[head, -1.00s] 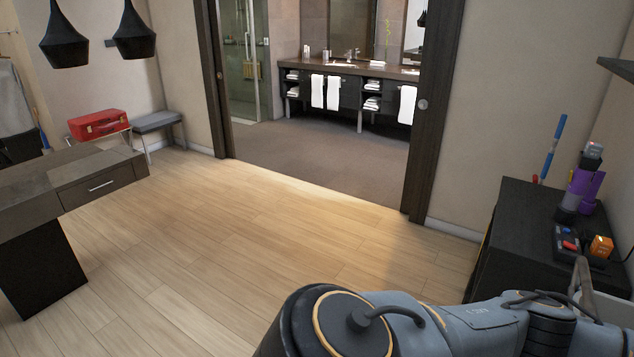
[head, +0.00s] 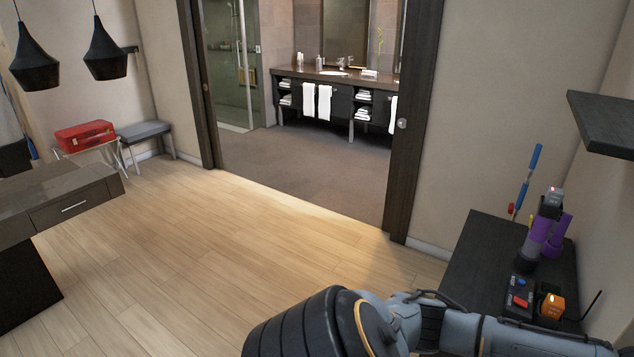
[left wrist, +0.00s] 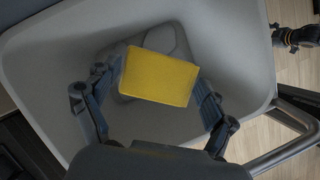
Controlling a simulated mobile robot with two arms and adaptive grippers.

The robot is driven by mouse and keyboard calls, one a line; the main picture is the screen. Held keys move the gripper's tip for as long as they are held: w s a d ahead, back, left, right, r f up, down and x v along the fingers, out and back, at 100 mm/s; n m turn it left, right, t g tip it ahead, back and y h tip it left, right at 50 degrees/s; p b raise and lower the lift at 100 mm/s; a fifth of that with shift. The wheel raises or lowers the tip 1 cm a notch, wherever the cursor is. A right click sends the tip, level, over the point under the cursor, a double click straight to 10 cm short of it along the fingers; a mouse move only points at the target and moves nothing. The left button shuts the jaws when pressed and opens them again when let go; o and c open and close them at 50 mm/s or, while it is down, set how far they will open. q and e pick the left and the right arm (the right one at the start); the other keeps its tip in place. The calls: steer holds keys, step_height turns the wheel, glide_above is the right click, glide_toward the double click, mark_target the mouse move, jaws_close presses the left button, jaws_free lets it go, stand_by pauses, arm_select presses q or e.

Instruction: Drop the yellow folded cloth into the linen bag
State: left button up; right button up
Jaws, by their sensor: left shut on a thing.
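In the left wrist view, the yellow folded cloth (left wrist: 160,76) is a flat rectangular block. My left gripper (left wrist: 162,84) is shut on it, with one finger at each side edge. Behind the cloth is a pale grey, basin-like surface (left wrist: 237,50) with a rounded rim and a metal tube alongside. I cannot tell whether it is the linen bag or how far the cloth is from it. In the head view I make out neither cloth, linen bag nor gripper; only one of my arms crosses the lower right.
A dark cabinet (head: 484,252) with purple and orange items stands at the right, below a dark wall shelf (head: 607,118). A desk (head: 50,190) and a red case (head: 85,136) are at the left. The wooden floor (head: 225,260) between is clear, up to the doorway.

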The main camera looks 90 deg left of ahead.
arm_select(q)
step_height(320, 180, down, 5)
steer(key=shift+w+a+f+b, duration=0.1)
steer(key=shift+w+f+b, duration=0.1)
steer(key=shift+b, duration=0.8)
steer(key=shift+s, duration=0.1)
steer(key=shift+r, duration=0.1)
steer(key=o, duration=0.9)
steer(key=shift+c, duration=0.2)
steer(key=v, duration=1.2)
steer(key=shift+a, duration=0.1)
